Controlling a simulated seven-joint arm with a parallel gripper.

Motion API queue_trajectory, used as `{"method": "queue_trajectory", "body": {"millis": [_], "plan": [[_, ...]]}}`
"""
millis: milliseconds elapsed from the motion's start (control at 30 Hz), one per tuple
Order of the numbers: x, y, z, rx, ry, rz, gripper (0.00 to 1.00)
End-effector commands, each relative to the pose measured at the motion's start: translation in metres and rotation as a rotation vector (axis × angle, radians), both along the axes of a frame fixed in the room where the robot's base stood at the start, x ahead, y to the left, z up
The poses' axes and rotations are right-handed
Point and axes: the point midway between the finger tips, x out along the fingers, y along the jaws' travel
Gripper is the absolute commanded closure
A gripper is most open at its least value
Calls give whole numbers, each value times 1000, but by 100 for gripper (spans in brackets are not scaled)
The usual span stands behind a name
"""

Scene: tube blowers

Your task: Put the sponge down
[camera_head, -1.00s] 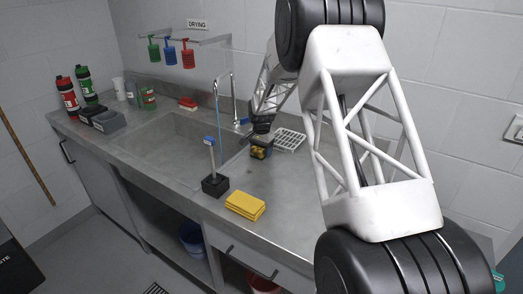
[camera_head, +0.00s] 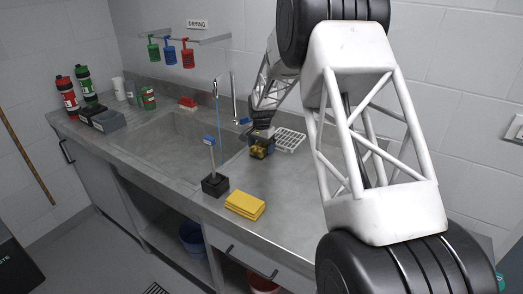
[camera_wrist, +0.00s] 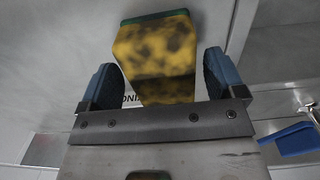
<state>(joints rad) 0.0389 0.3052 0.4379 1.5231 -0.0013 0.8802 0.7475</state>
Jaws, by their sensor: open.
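The sponge (camera_head: 259,151) is a yellow block with dark stains and a green layer. It is at the counter right of the sink, by the white rack; whether it rests fully on the steel I cannot tell. In the wrist view the sponge (camera_wrist: 155,55) lies between my two blue fingers. My gripper (camera_wrist: 157,85) is open, with a narrow gap beside the sponge's far end. In the head view my gripper (camera_head: 262,138) is just above and around the sponge, small and partly hidden by its own wrist.
A white rack (camera_head: 289,140) stands right behind the sponge. A black block with a blue-topped stick (camera_head: 214,185) and a yellow cloth stack (camera_head: 245,205) lie toward the front edge. The sink (camera_head: 175,135) is left. Counter (camera_head: 290,200) at front right is clear.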

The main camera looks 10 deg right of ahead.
Motion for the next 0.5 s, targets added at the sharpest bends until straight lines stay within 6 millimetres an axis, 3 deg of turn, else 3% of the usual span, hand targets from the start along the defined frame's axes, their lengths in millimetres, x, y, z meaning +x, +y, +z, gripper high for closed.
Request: {"method": "queue_trajectory", "body": {"millis": [500], "plan": [[1, 0, 83, 0, -4, 0, 11]]}}
